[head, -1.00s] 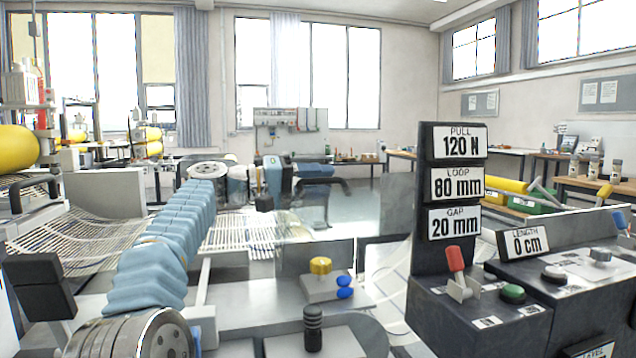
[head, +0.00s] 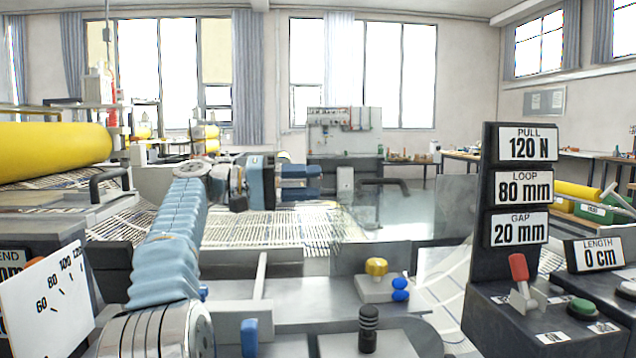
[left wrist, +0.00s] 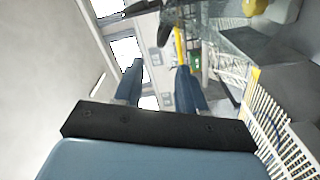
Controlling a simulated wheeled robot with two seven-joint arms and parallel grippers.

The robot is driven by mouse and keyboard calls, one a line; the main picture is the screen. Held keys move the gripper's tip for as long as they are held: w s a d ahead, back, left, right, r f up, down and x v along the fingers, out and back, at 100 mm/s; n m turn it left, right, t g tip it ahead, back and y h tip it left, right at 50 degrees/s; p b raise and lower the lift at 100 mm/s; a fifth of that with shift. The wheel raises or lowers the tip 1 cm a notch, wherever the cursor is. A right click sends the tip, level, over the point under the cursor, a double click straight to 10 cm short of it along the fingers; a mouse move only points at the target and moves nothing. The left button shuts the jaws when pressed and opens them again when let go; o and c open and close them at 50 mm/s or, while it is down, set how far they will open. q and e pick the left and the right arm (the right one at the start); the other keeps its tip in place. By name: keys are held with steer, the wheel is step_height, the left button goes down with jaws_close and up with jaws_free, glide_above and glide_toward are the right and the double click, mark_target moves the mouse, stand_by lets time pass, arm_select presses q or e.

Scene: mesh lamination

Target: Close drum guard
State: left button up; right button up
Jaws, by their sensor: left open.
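The drum guard looks like a clear panel (head: 372,222) in the middle of the head view, beyond the grey machine bed. A black bar handle (head: 388,183) shows at its upper edge. My left gripper (head: 318,182) points right, with its two blue fingers apart and nothing between them. A small gap in the picture separates its tips from the handle. In the left wrist view the open fingers (left wrist: 158,88) show with a dark handle-like bar (left wrist: 166,22) beyond them and the clear panel (left wrist: 222,42) to the right. My right gripper is out of view.
A dark console (head: 515,215) with readouts, a red lever (head: 519,268) and a green button (head: 582,308) stands at right. A yellow knob (head: 376,266) and a black knob (head: 368,328) sit on the bed in front. A yellow roller (head: 50,150) is at far left.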

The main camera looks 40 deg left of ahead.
mark_target(365, 182)
arm_select(q)
steer(key=w+d+m+p, duration=0.1)
steer(key=w+d, duration=0.2)
steer(key=w+d+m+p, duration=0.1)
steer(key=w+d+m, duration=0.1)
steer(key=w+d, duration=0.1)
steer(key=w+d+m+p, duration=0.1)
steer(key=w+d, duration=0.2)
steer(key=w, duration=0.1)
steer(key=shift+w+f+m+p, duration=0.1)
steer(key=shift+w+m+p, duration=0.2)
steer(key=shift+p, duration=0.1)
jaws_close()
stand_by(0.4)
